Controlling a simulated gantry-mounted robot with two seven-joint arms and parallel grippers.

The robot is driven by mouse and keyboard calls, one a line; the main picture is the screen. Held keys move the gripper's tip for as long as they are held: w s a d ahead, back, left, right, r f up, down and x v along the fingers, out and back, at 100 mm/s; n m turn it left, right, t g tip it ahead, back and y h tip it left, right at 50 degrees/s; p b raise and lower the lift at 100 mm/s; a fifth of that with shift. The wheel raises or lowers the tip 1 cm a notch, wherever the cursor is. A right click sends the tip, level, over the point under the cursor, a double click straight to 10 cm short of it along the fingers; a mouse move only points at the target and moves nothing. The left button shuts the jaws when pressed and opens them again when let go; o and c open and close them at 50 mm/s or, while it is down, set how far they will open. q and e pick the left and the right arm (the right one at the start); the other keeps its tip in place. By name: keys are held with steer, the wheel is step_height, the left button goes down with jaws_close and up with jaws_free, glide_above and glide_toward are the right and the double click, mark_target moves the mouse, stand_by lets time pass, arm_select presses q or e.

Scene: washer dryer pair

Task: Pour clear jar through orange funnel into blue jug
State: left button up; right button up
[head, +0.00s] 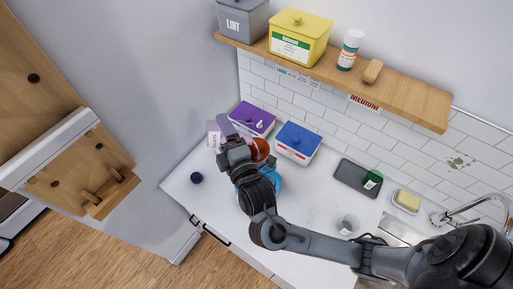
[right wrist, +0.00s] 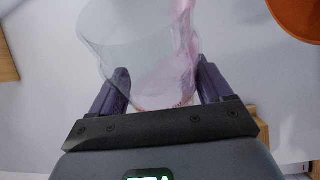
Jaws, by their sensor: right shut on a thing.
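My right gripper (head: 234,150) is shut on the clear jar (right wrist: 125,40). In the right wrist view the jar is see-through, between my fingers (right wrist: 162,78), with pink stuff low down and along its right wall. In the head view the gripper largely hides the jar. The orange funnel (head: 261,149) is just right of the gripper there; its edge shows at top right in the right wrist view (right wrist: 298,15). The blue jug (head: 275,179) is below the funnel, mostly hidden behind my wrist. I cannot tell whether anything flows into the funnel. My left gripper is not in view.
A purple tub (head: 252,118) and a blue tub (head: 298,143) stand behind, near the tiled wall. A dark round cap (head: 196,178) lies left on the white counter (head: 313,212). A clear cup (head: 348,225), grey tray (head: 357,178) and soap dish (head: 406,201) are to the right. A wooden shelf (head: 415,103) overhangs.

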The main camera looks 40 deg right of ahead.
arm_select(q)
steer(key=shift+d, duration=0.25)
arm_select(e)
steer(key=shift+s+d+r+m, duration=0.1)
steer(key=shift+r+m, duration=0.1)
steer(key=shift+m, duration=0.1)
steer(key=shift+s+d+r+m, duration=0.15)
steer(key=shift+r+m, duration=0.15)
steer(key=shift+m, duration=0.2)
